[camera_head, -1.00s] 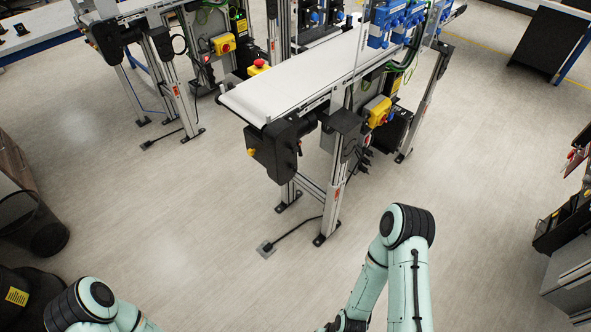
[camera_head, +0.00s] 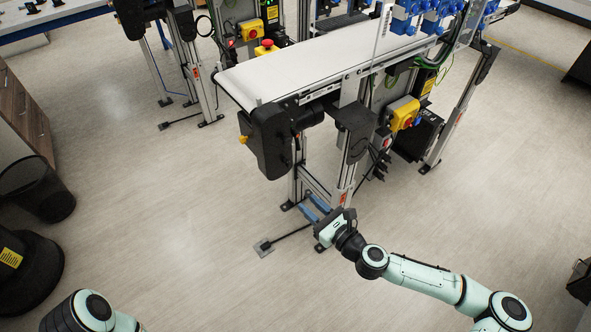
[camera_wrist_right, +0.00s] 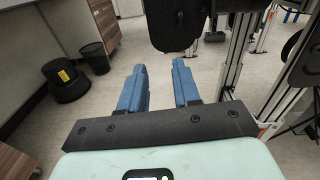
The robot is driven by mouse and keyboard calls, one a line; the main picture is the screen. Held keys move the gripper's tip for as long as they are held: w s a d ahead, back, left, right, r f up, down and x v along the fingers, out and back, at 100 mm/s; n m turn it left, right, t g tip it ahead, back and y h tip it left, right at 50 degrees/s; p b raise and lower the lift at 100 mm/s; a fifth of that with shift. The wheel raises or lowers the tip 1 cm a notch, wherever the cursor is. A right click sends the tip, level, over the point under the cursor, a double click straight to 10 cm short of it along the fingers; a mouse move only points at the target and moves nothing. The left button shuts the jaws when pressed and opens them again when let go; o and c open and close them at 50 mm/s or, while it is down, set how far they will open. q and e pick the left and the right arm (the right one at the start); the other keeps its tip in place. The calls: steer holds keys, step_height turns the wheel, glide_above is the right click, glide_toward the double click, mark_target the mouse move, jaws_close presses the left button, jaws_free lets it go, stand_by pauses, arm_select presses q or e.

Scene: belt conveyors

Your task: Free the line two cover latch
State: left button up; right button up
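The nearest belt conveyor (camera_head: 330,62) has a black drive cover (camera_head: 268,143) at its front end, with a small yellow knob (camera_head: 243,139) on its left side. I cannot tell which part is the latch, nor which line is number two. My right gripper (camera_head: 308,206) is below the cover, beside the conveyor's front legs. In the right wrist view its two blue fingers (camera_wrist_right: 158,70) are apart with nothing between them, and a black housing (camera_wrist_right: 178,25) hangs ahead. My left arm shows at the bottom left; its gripper is out of view.
A yellow switch box (camera_head: 404,113) and a red emergency stop (camera_head: 267,44) sit by the conveyors. A foot plate with a cable (camera_head: 264,248) lies near the front legs. A black bin (camera_head: 38,190) stands at the left. The floor between is clear.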

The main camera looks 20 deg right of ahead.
mark_target(287, 163)
steer(key=w+a+r+m+t, duration=0.1)
steer(key=w+r, duration=0.1)
steer(key=w, duration=1.1)
steer(key=shift+w+a+h+b, duration=0.15)
steer(key=shift+a+h+b, duration=0.2)
steer(key=shift+h, duration=0.05)
steer(key=shift+c, duration=0.3)
jaws_close()
